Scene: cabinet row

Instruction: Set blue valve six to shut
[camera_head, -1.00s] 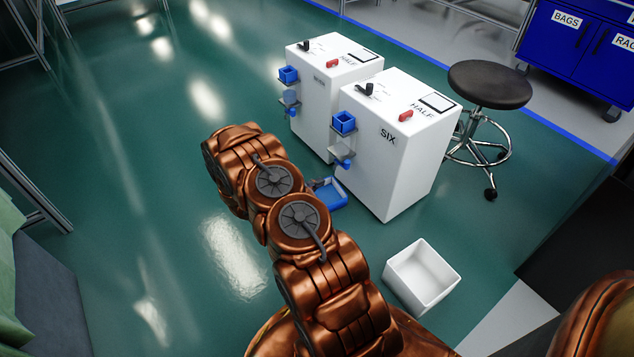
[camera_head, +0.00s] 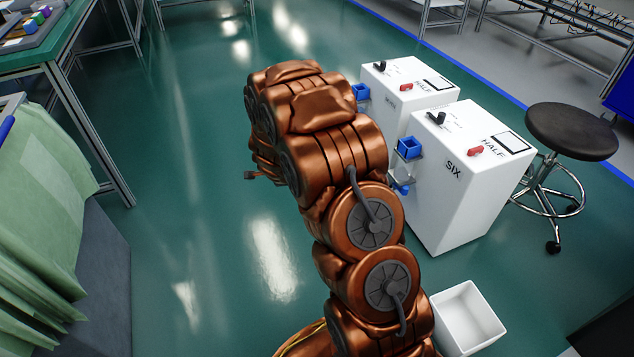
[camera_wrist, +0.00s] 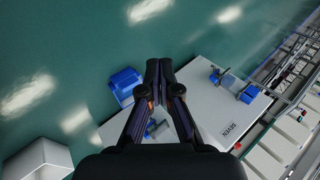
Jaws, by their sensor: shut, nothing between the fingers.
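The white cabinet marked SIX (camera_head: 455,190) stands right of my arm in the head view. A blue open cup (camera_head: 408,148) is on its left side, with a blue valve part (camera_head: 401,187) below it, partly hidden by my arm. Its top has a black lever (camera_head: 436,118), a red knob (camera_head: 475,151) and the word HALF beside a pale panel (camera_head: 511,142). In the wrist view my gripper (camera_wrist: 159,75) is shut and empty, over the cabinets. Blue parts (camera_wrist: 157,129) show behind its fingers. In the head view my arm hides most of the gripper.
A second white cabinet (camera_head: 380,105), also reading HALF, stands behind; it looks marked SEVEN in the wrist view (camera_wrist: 210,105). A white bin (camera_head: 467,318) and a stool (camera_head: 571,131) stand nearby. Green floor at left is clear.

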